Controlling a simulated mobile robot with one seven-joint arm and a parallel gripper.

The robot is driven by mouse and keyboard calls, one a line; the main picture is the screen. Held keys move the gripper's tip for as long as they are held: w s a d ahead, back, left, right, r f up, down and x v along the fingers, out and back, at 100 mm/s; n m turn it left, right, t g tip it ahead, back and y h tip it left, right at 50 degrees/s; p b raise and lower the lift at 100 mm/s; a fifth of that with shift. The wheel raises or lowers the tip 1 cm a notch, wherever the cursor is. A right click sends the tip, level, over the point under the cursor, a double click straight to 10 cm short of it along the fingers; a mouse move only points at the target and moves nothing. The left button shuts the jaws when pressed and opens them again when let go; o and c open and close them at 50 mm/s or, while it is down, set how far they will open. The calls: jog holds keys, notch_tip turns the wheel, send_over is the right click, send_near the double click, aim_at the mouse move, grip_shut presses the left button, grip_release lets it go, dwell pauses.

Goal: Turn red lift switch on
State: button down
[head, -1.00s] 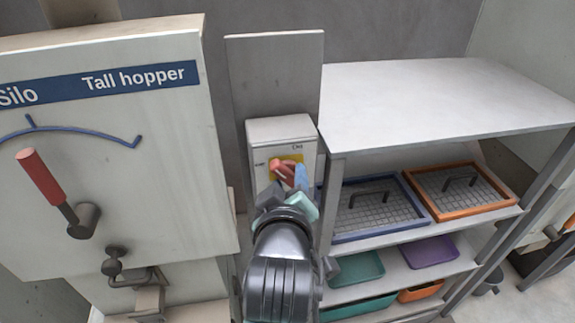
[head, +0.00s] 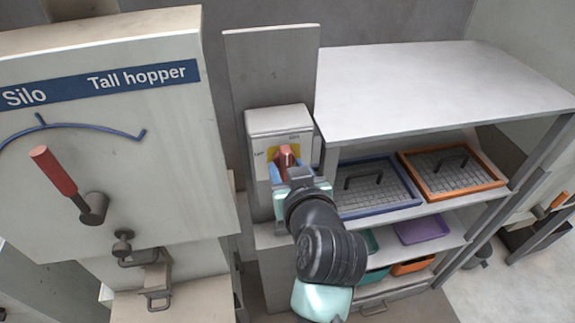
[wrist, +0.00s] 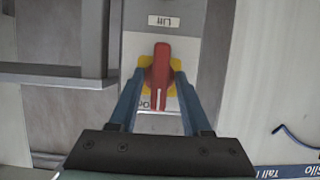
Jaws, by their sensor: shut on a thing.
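The red lift switch (head: 286,156) is a knob on a yellow plate on the front of a pale box (head: 280,121). In the wrist view the red knob (wrist: 160,72) has a white line at its lower end, roughly in line with the picture's vertical. My gripper (head: 284,171) is at the box front, its blue fingers on either side of the knob. In the wrist view my gripper (wrist: 159,88) is shut on the knob. An upside-down "LIFT" label (wrist: 163,21) shows above it. Another label beside the knob is partly hidden by a finger.
A large hopper panel (head: 190,170) with a red-handled lever (head: 55,172) stands to the left. A shelf rack (head: 440,85) with a blue tray (head: 385,209) and an orange tray (head: 494,180) stands close on the right.

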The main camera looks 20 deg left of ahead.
dwell(0.4)
jog(key=c, duration=0.7)
grip_release()
jog(key=b+v, duration=0.3)
jog(key=v, duration=1)
jog(key=shift+w+d, duration=0.1)
jog(key=shift+f, duration=0.1)
jog(key=w+d+r+m+t+h, duration=0.1)
jog(key=w+r+t, duration=0.1)
jog(key=r, duration=0.3)
jog(key=w+d+r+m+t, duration=0.1)
jog(key=w+d+r+t, duration=0.15)
jog(key=r, duration=0.25)
jog(key=s+d+r+m+t+h, duration=0.1)
jog(key=r+t, duration=0.3)
jog(key=r, duration=0.4)
jog(key=s+d+r+m+t+h, duration=0.2)
jog(key=s+r+t+h, duration=0.1)
jog(key=r, duration=0.5)
jog(key=s+d+r+m+t+h, duration=0.1)
jog(key=r+t, duration=0.3)
jog(key=r, duration=0.5)
jog(key=shift+s+d+m+t+h, duration=0.4)
jog(key=shift+s+d+h, duration=0.3)
jog(key=shift+s, duration=0.15)
